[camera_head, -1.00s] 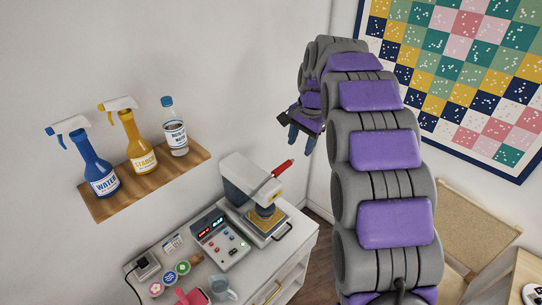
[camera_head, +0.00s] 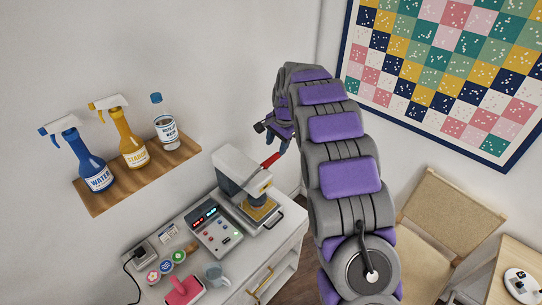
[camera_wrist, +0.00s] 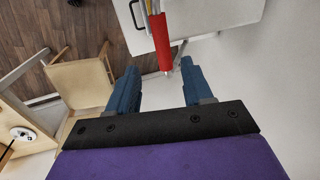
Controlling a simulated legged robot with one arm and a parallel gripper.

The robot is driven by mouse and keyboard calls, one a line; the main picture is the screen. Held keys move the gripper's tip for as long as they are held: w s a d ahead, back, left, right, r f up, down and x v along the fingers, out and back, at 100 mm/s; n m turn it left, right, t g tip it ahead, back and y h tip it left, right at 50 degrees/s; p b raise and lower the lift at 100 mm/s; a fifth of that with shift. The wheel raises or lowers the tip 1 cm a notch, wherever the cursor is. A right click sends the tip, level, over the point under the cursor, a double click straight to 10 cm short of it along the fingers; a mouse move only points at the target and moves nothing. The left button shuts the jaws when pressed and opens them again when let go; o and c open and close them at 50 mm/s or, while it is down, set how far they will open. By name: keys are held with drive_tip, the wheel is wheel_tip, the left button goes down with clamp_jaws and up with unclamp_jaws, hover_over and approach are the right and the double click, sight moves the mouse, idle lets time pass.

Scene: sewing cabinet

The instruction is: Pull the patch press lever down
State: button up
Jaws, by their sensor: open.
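The patch press (camera_head: 240,183) stands at the back of the white cabinet, a white and dark body over a base plate. Its lever has a red handle (camera_head: 270,160) that points up and right. My gripper (camera_head: 276,135) is just above the handle in the head view; its fingertips are partly hidden there. In the wrist view my gripper (camera_wrist: 156,85) is open and empty, with two blue fingers apart. The red lever handle (camera_wrist: 162,45) lies ahead of the fingertips, nearer the right finger, with its tip close to the gap. I see no contact.
A control box (camera_head: 214,230) stands beside the press, with round patches, a pink item (camera_head: 184,290) and a clear cup (camera_head: 216,275) in front. A wall shelf (camera_head: 138,189) holds bottles at left. A wooden chair (camera_head: 450,225) stands right.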

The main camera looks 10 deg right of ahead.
sight(271, 159)
wheel_tip(271, 159, down, 4)
drive_tip(key=shift+w+d+r, duration=0.15)
drive_tip(key=shift+r, duration=0.05)
drive_tip(key=a+f, duration=0.1)
drive_tip(key=a+f+p, duration=0.1)
drive_tip(key=a+f, duration=0.1)
drive_tip(key=shift+w+a+f, duration=0.25)
drive_tip(key=shift+w+f, duration=0.05)
drive_tip(key=shift+w, duration=0.05)
drive_tip(key=shift+d, duration=1.3)
drive_tip(key=c, duration=0.3)
drive_tip(key=shift+c, duration=0.8)
drive_tip(key=shift+a, duration=0.75)
clamp_jaws()
drive_tip(key=shift+d, duration=0.1)
